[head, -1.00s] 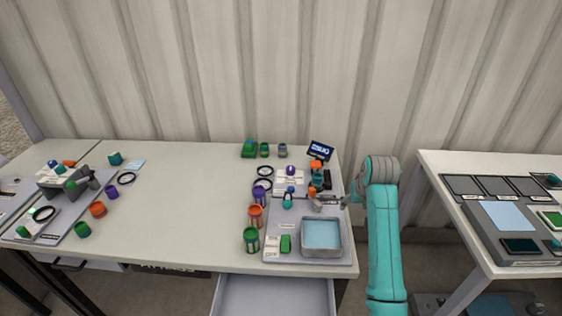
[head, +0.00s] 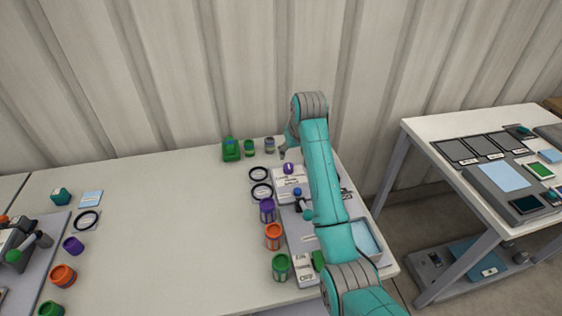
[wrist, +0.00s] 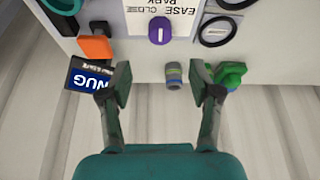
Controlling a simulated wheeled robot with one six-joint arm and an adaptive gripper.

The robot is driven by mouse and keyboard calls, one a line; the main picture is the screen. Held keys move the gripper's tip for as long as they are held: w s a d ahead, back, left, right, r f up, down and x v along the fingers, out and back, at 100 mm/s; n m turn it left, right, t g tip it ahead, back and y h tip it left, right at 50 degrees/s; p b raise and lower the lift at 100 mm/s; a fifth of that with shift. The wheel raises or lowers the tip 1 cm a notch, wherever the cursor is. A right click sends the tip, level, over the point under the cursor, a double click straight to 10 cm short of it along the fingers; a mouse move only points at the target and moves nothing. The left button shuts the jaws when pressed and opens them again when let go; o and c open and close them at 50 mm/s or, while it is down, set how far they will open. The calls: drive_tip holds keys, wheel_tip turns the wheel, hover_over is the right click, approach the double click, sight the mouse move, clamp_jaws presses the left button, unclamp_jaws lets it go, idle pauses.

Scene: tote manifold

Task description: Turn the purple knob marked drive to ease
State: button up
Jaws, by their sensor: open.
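The purple knob (head: 289,168) sits on a white label plate (head: 279,186) on the worktable, near its back right. In the wrist view the knob (wrist: 160,30) shows at top centre with a pale pointer line. The plate (wrist: 183,8) has printed words including EASE and PARK, partly cut off by the frame. My gripper (wrist: 161,84) is open and empty, its fingers apart below the knob in the wrist view and not touching it. In the head view my gripper (head: 283,152) is small, just behind and left of the knob, partly hidden by my arm.
An orange block (wrist: 95,47) and a blue sign (wrist: 90,76) lie near the left finger in the wrist view. A green object (wrist: 230,73) and a grey cylinder (wrist: 172,76) are near the right one. Black rings (head: 259,174) and several coloured cans line the left side.

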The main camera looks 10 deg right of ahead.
sight(289, 166)
drive_tip(key=x, duration=1)
drive_tip(key=shift+s, duration=0.1)
drive_tip(key=c, duration=1.1)
